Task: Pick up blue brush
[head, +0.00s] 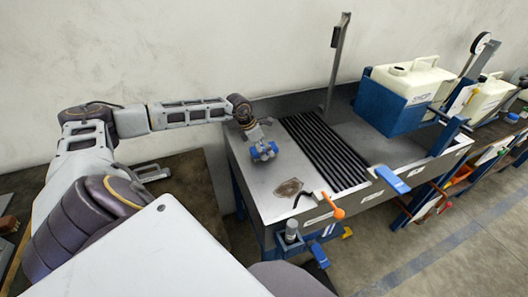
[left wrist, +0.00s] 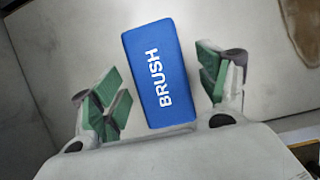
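The blue brush (left wrist: 158,75) is a blue block with white "BRUSH" lettering, lying on a grey metal surface. In the left wrist view it sits between the two green-padded fingers of my left gripper (left wrist: 160,92), with gaps on both sides. The fingers are spread and do not touch it. In the head view my left gripper (head: 262,146) is low over the left part of the metal workbench (head: 276,208), and blue shows at its tip. The brush's lower end reaches the gripper body's edge in the wrist view. My right gripper is not in view.
Dark slats (head: 325,150) run across the bench right of the gripper. An upright post (head: 337,62) stands behind. A white canister (head: 411,80) in a blue holder and an orange-knobbed lever (head: 338,213) are to the right.

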